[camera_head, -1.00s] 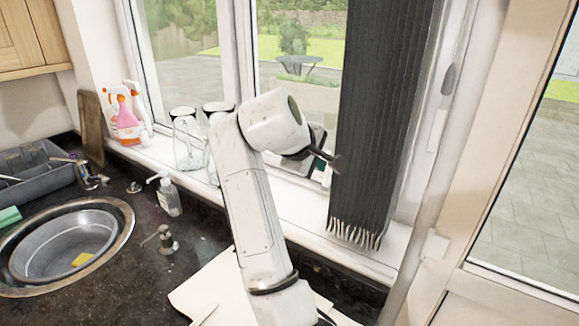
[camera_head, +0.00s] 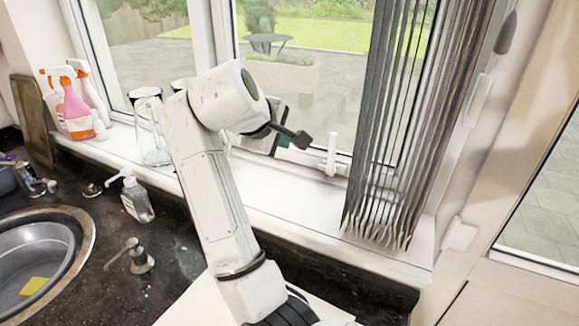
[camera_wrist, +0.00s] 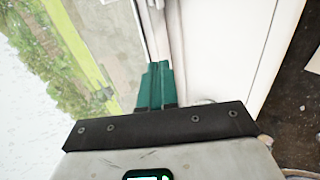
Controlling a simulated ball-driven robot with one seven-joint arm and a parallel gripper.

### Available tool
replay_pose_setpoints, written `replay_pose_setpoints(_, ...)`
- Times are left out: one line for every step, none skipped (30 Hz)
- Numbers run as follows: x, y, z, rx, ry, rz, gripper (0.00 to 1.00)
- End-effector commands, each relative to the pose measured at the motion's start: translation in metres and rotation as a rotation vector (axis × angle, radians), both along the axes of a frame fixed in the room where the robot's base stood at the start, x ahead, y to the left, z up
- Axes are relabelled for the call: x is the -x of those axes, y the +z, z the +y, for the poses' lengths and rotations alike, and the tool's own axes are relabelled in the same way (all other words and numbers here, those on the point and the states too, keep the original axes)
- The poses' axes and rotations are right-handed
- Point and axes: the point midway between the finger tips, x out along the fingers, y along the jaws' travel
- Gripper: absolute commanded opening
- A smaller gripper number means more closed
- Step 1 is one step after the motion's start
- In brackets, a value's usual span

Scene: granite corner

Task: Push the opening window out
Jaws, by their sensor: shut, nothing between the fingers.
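The window pane (camera_head: 345,75) on the right, in a white frame, has a white handle (camera_head: 332,155) standing up at its lower edge. I cannot tell whether this window is closed or slightly ajar.
Dark vertical blinds (camera_head: 405,120) hang gathered right of the handle. Glass jars (camera_head: 152,140) and spray bottles (camera_head: 75,108) stand on the sill (camera_head: 290,205) to the left. A soap bottle (camera_head: 136,197), a tap (camera_head: 135,258) and a sink (camera_head: 45,250) are at lower left.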

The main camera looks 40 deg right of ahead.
Motion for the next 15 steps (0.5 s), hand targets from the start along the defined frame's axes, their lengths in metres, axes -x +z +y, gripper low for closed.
replay_pose_setpoints(-0.001, -0.014, 0.0, 0.0, 0.0, 0.001, 0.0)
replay_pose_setpoints(-0.001, -0.018, 0.0, 0.001, 0.001, 0.002, 0.0)
replay_pose_setpoints(-0.001, -0.021, 0.0, 0.001, 0.001, 0.002, 0.0)
replay_pose_setpoints(-0.001, -0.026, 0.0, 0.001, 0.001, 0.002, 0.0)
replay_pose_setpoints(-0.001, -0.029, 0.0, 0.0, 0.0, 0.001, 0.0)
replay_pose_setpoints(0.0, -0.032, 0.0, 0.0, 0.001, 0.001, 0.0)
replay_pose_setpoints(0.0, -0.033, 0.0, 0.0, 0.001, 0.001, 0.0)
replay_pose_setpoints(0.0, -0.038, 0.0, 0.0, 0.001, 0.001, 0.0)
replay_pose_setpoints(0.0, -0.04, 0.0, 0.0, 0.001, 0.001, 0.0)
replay_pose_setpoints(0.0, -0.042, 0.0, 0.0, 0.001, 0.001, 0.0)
replay_pose_setpoints(-0.001, -0.043, -0.001, 0.0, 0.0, 0.001, 0.0)
replay_pose_setpoints(-0.002, -0.044, -0.002, 0.0, 0.0, 0.001, 0.0)
replay_pose_setpoints(-0.002, -0.045, -0.003, 0.0, 0.0, 0.003, 0.0)
replay_pose_setpoints(-0.003, -0.046, -0.005, 0.0, -0.001, 0.004, 0.0)
replay_pose_setpoints(-0.004, -0.048, -0.007, 0.0, -0.002, 0.006, 0.0)
